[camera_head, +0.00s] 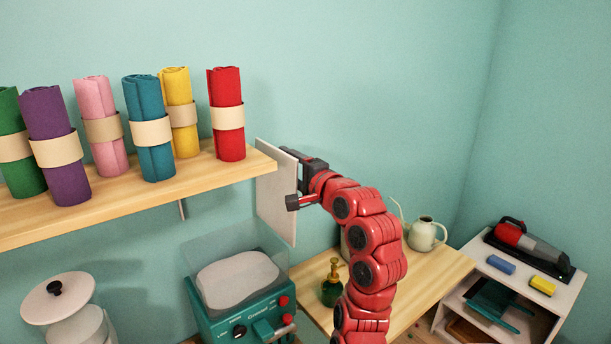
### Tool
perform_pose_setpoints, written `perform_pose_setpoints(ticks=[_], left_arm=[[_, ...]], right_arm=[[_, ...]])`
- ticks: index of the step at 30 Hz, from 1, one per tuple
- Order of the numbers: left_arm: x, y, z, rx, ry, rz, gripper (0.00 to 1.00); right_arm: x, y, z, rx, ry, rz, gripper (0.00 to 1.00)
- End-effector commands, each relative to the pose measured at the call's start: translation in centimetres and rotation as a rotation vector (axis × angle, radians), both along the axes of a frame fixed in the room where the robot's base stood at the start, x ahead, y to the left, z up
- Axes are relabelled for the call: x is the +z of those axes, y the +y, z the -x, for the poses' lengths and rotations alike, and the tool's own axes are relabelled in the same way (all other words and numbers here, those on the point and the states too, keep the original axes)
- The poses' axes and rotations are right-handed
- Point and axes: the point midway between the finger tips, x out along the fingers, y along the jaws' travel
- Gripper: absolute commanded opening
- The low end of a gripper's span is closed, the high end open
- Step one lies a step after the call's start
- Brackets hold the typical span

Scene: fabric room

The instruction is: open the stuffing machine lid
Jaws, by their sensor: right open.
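A teal machine (245,317) with red knobs stands at the lower middle, below the shelf; I take it to be the stuffing machine. A pale mass (237,281) shows in its top, with a clear, see-through cover (215,249) around or above it. I cannot tell whether this cover is shut. My right gripper (293,180) is open, up and to the right of the machine, at a thin white panel (275,212) by the shelf's end. I cannot tell whether its fingers touch the panel. My left gripper is out of view.
A wooden shelf (125,197) with several rolled fabrics overhangs the left side. A white lidded container (70,318) stands lower left. A wooden table (425,277) holds a green spray bottle (332,285) and a pale pitcher (424,236). A white cart (565,297) is at right.

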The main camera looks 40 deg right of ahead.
Motion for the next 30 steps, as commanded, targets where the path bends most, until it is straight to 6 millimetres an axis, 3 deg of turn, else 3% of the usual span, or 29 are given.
perform_pose_setpoints(ticks=[15, 24, 30], left_arm=[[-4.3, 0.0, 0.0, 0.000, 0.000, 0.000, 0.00], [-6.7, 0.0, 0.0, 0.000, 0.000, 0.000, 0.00], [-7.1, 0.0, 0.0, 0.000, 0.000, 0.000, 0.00]], right_arm=[[-0.5, 1.0, 11.1, -0.007, -0.007, 0.004, 0.62], [-0.3, 1.4, 15.3, -0.006, -0.004, 0.003, 0.62], [-0.2, 1.7, 16.5, -0.002, 0.000, 0.000, 0.62]])
